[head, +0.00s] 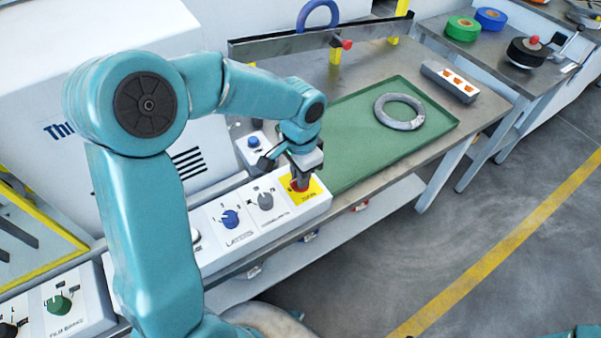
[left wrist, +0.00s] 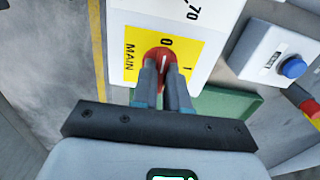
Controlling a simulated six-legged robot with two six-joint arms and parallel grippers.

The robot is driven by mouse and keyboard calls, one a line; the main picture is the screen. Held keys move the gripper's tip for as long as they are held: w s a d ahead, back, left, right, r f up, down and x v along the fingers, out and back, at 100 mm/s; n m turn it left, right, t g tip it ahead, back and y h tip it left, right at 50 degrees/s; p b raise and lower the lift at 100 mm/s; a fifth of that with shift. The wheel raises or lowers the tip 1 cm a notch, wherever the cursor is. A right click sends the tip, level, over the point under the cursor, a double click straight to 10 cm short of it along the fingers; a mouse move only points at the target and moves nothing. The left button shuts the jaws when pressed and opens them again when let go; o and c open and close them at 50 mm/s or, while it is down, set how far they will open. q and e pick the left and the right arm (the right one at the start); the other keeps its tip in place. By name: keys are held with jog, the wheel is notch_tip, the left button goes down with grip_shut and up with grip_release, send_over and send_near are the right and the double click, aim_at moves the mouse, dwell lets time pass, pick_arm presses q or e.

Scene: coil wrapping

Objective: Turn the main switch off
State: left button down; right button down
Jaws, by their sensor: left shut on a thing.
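The main switch is a red knob (left wrist: 156,54) on a yellow plate (left wrist: 190,48) marked MAIN, 0 and I. In the head view, the red knob (head: 294,187) and yellow plate (head: 315,190) sit at the right end of a white control panel (head: 282,218). My left gripper (head: 299,184) reaches down onto the knob. In the left wrist view its two fingers (left wrist: 163,82) are shut on the knob from both sides. A white mark on the knob appears to point towards the 0. The fingers hide part of the knob. My right gripper is not in view.
A blue knob (head: 230,219) and a grey knob (head: 265,201) stand beside the main switch. A blue button box (head: 254,146) is close behind. A green mat (head: 350,157) carries a grey coil (head: 400,111). Open floor lies to the right.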

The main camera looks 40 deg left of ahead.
pick_arm(q)
jog(key=c, duration=1.1)
grip_release()
jog(key=shift+c, duration=0.2)
notch_tip(320, 180, up, 16)
jog(key=p, duration=0.1)
jog(key=shift+r+p, duration=0.2)
jog(key=shift+p, duration=0.15)
jog(key=shift+s+f, duration=0.1)
jog(key=shift+s, duration=0.05)
